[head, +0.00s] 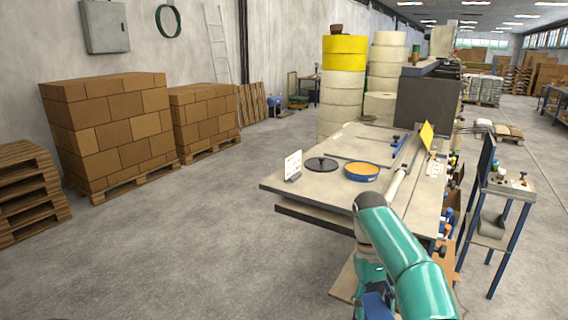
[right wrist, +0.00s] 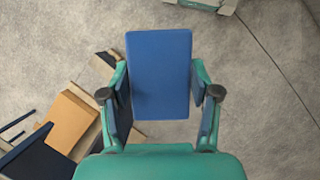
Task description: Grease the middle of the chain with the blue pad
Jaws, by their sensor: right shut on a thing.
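The blue pad (right wrist: 160,75) is a flat rectangle between the fingers of my right gripper (right wrist: 160,94) in the right wrist view. The gripper is shut on it, with a finger at each side. In the head view my right gripper (head: 373,290) hangs low at the bottom, in front of the machine table, partly behind my own teal arm; only a bit of blue shows there. I cannot make out the chain in either view. My left gripper is not in view.
The machine table (head: 310,185) bears a black disc (head: 321,164), a round orange tin (head: 362,172), a white card (head: 293,166) and a yellow plate (head: 426,135). A stand (head: 506,190) is at the right. Boxes (head: 110,125) on pallets stand left. The floor at front left is clear.

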